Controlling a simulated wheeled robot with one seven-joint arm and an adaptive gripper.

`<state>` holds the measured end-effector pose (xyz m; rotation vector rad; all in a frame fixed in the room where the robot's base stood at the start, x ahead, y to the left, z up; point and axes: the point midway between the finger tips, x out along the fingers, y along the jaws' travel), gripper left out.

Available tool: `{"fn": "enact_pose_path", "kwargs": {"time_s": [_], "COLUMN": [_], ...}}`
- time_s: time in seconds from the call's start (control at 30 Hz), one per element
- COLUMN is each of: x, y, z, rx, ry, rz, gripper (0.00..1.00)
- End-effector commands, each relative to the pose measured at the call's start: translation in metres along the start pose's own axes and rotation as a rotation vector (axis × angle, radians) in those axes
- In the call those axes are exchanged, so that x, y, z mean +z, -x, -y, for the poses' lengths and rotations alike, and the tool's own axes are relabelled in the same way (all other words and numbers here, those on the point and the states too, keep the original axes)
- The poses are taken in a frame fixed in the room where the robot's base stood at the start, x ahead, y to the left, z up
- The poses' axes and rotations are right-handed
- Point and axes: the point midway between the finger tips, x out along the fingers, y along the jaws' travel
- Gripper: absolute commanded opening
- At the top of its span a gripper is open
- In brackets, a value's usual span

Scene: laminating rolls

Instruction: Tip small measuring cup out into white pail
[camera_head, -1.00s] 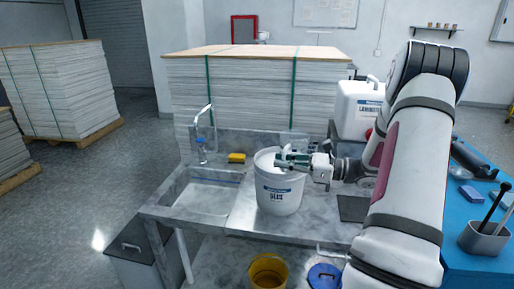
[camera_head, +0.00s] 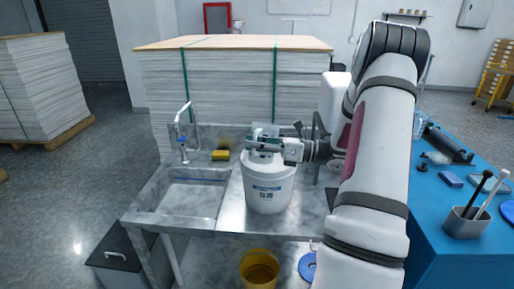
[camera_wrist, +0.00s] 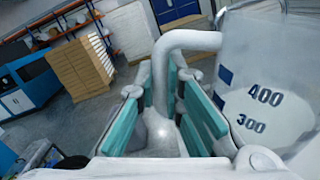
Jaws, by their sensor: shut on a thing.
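The white pail (camera_head: 268,190) with a blue-and-white label stands upright on the grey counter, right of the sink. My gripper (camera_head: 262,144) is just above the pail's rim, reaching in from the right. In the wrist view my gripper (camera_wrist: 162,105) has its green pads shut around the pale handle of the small measuring cup (camera_wrist: 265,65). The cup is translucent, with dark 400 and 300 marks, and whitish matter shows low in it. It looks tilted in the wrist view, but I cannot tell its true tilt. In the head view the cup is small and partly hidden by the gripper.
A sink with a tap (camera_head: 183,135) and a yellow sponge (camera_head: 220,155) lie left of the pail. A white jug (camera_head: 334,95) is behind my arm. A yellow bucket (camera_head: 259,270) stands below. A blue table (camera_head: 450,225) with tools is at the right.

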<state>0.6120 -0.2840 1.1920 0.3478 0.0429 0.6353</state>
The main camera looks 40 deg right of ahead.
Motion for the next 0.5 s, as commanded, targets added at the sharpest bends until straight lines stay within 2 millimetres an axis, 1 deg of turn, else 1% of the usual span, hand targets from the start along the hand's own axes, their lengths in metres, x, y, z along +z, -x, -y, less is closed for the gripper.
{"fn": "enact_pose_path", "kwargs": {"time_s": [0.13,0.5], "x": [0.010,0.017], "y": [0.000,0.001], "z": [-0.003,0.003], "rx": [0.001,0.002], "ry": [-0.193,-0.398], "rz": [0.041,0.080], "gripper": [0.00,0.00]}}
